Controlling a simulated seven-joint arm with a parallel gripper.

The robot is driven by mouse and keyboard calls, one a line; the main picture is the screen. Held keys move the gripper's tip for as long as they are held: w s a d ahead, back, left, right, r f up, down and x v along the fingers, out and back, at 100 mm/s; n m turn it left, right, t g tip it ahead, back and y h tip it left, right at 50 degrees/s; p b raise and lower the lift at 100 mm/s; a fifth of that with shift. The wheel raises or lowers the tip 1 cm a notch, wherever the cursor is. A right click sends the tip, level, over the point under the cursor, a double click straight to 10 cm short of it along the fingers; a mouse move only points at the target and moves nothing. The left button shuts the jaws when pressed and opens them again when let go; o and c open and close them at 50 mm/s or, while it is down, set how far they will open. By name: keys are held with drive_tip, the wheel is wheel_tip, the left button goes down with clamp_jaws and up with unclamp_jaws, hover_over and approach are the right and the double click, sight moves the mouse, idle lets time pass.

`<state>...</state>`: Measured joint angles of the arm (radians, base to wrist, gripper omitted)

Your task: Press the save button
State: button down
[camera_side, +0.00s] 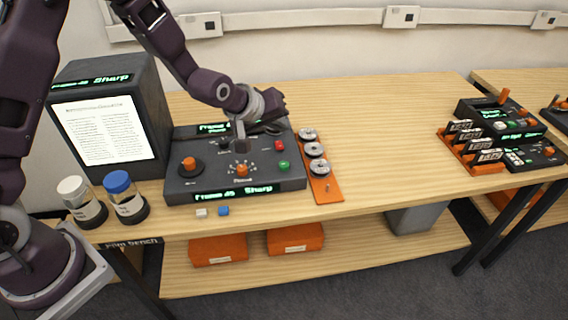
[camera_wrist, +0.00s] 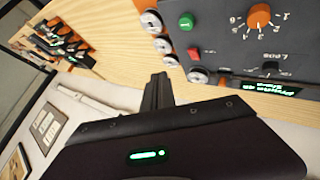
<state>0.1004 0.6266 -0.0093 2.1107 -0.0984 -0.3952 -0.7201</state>
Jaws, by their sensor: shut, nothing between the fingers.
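The control console (camera_side: 183,150) stands on the wooden bench. It carries a green button (camera_side: 283,165) and a red button (camera_side: 279,145) at its right side. Their labels are too small to read, so I cannot tell which is save. In the wrist view the green button (camera_wrist: 187,21) and red button (camera_wrist: 193,53) lie right of and above my gripper (camera_wrist: 158,80). My gripper is shut and empty, apart from both buttons in that view. In the side view my gripper (camera_side: 270,104) is over the console's back right part; its fingertips are hard to make out.
An orange dial (camera_side: 241,170) and an orange knob (camera_side: 189,163) rise from the console. An orange strip (camera_side: 327,187) with several metal reels lies to its right. Two jars (camera_side: 124,196) and a monitor (camera_side: 103,128) stand left. The bench middle is clear.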

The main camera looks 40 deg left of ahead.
sight(281, 166)
drive_tip(key=shift+w+f, duration=0.1)
drive_tip(key=shift+f, duration=0.05)
drive_tip(key=shift+f, duration=4.4)
drive_tip(key=shift+f, duration=0.4)
drive_tip(key=shift+f, duration=0.45)
drive_tip(key=shift+r, duration=0.85)
drive_tip(key=shift+r, duration=0.1)
drive_tip(key=shift+r, duration=2.4)
